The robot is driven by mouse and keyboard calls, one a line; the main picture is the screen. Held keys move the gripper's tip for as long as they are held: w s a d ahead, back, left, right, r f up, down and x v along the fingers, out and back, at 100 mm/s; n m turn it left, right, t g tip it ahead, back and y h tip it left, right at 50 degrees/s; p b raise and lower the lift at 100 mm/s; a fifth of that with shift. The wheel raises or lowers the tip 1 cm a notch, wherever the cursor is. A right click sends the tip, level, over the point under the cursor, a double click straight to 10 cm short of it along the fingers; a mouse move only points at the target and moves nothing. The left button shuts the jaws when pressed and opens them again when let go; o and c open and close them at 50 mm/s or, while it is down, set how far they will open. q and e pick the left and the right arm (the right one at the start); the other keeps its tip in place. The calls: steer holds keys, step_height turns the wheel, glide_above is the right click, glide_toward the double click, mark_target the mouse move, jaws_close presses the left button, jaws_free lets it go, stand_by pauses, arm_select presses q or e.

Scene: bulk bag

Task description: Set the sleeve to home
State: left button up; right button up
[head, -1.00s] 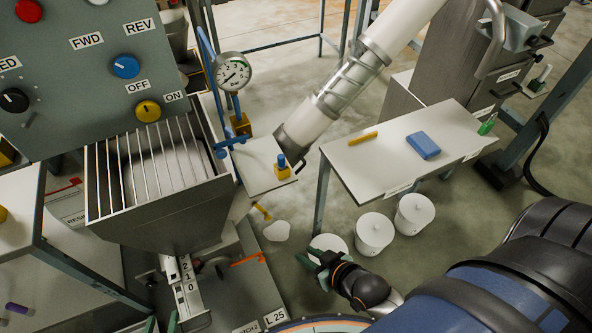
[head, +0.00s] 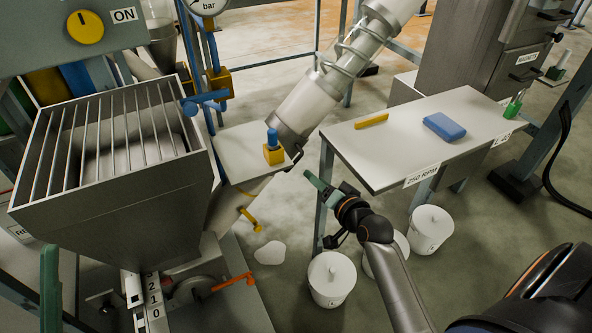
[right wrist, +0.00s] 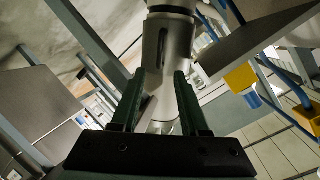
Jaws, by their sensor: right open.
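A metallic sleeve (head: 303,103) sits around the lower part of the inclined pale tube (head: 390,12); I cannot tell for certain that it is the sleeve named. My right gripper (head: 312,180) is in front of the white table's left end, below and apart from the tube's lower end. In the right wrist view its two dark green fingers (right wrist: 160,80) stand apart, with nothing gripped. A grey metal cylinder (right wrist: 165,45) lies beyond and between them. My left gripper is not seen.
A white table (head: 385,165) holds a yellow bar (head: 371,121) and a blue block (head: 444,126). Lidded white buckets (head: 332,280) stand below. A grated hopper (head: 120,200) is at left. A yellow block with a blue knob (head: 273,153) sits on a small shelf.

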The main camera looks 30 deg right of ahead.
mark_target(297, 162)
steer(key=b+x, duration=0.4)
steer(key=x, duration=0.8)
steer(key=shift+w, duration=0.1)
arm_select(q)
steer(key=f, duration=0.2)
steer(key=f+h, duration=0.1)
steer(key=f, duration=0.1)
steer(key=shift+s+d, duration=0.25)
arm_select(e)
jaws_close()
steer(key=shift+f, duration=0.1)
stand_by(0.4)
